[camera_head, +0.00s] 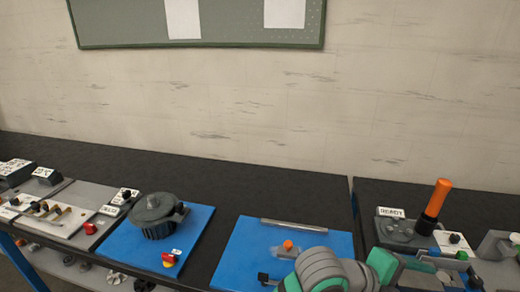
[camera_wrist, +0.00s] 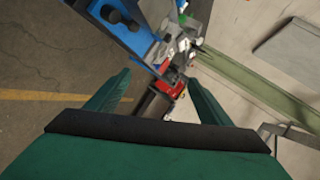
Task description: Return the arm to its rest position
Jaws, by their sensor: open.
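My gripper (camera_wrist: 159,78) shows in the wrist view as two green fingers spread wide apart, with nothing between them. Farther off, beyond the fingertips, are a blue-edged bench and a red item (camera_wrist: 174,88), well clear of the fingers. In the head view my grey and teal arm crosses the lower right, in front of the bench. I cannot make out the fingers there.
A black bench (camera_head: 270,185) runs along the wall. It bears a blue board with a dark round machine (camera_head: 157,214), another blue board (camera_head: 240,262) with a metal rod, and an upright orange-and-black handle (camera_head: 433,205). The wrist view shows bare floor (camera_wrist: 50,60) at left.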

